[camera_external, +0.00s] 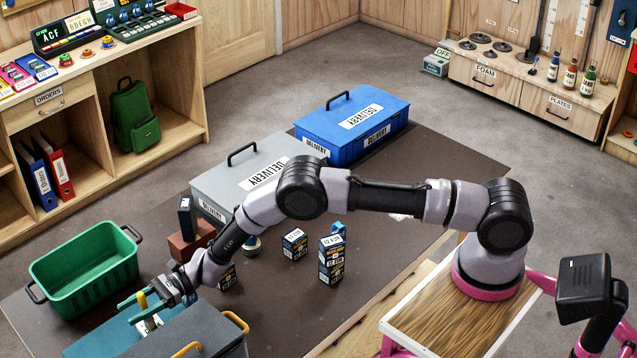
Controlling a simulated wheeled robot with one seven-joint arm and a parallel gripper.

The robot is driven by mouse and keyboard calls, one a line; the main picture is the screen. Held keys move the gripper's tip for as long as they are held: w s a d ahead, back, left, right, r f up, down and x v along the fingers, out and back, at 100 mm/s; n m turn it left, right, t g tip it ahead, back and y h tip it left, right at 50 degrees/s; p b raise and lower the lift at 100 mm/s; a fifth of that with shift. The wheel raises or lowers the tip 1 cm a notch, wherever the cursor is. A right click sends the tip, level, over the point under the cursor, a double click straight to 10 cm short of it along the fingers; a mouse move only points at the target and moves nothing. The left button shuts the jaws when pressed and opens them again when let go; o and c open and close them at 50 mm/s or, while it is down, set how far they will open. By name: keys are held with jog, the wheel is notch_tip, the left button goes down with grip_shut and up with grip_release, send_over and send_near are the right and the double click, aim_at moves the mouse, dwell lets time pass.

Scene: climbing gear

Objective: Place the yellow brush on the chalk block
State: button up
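My gripper (133,308) is at the lower left, low over a teal tray (100,335), its two fingers pointing left. A small yellow piece (141,300), which may be the yellow brush, shows between or right at the fingers. I cannot tell whether the fingers press on it. A small whitish object (151,323) lies just below the fingers, partly hidden by them. I cannot make out which thing is the chalk block.
A green crate (85,268) stands left of my gripper, and a dark grey box with yellow handles (205,335) close on its right. Small labelled boxes (331,260), a grey delivery case (225,180) and a blue one (330,125) stand farther back on the dark mat.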

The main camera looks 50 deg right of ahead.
jog(key=shift+d+r, duration=0.1)
jog(key=shift+d, duration=0.2)
jog(key=s+d, duration=0.1)
jog(key=d, duration=1)
jog(key=s+d+r+n+g+h, duration=0.1)
jog(key=d+r+n, duration=0.2)
jog(key=r, duration=0.5)
jog(key=s+d+r+n+g+h, duration=0.1)
jog(key=d+r+n+g, duration=0.15)
jog(key=r, duration=0.65)
jog(key=s+d+r+n+t+h, duration=0.1)
jog(key=s+d+r+n+h, duration=0.3)
jog(key=d+r, duration=0.45)
jog(key=s+d+r+n+t+h, duration=0.1)
jog(key=s+d+r+n+h, duration=0.1)
jog(key=s+d+r, duration=0.7)
jog(key=s+d+r+n+t+h, duration=0.1)
jog(key=s+d+r+t+h, duration=0.1)
jog(key=s+d, duration=0.6)
jog(key=s+d+r+n+t+h, duration=0.2)
jog(key=s+d+t+h, duration=0.3)
jog(key=s+d, duration=0.4)
jog(key=d+h, duration=0.1)
jog(key=d, duration=0.6)
jog(key=shift+d+r, duration=0.15)
jog(key=shift+d, duration=0.05)
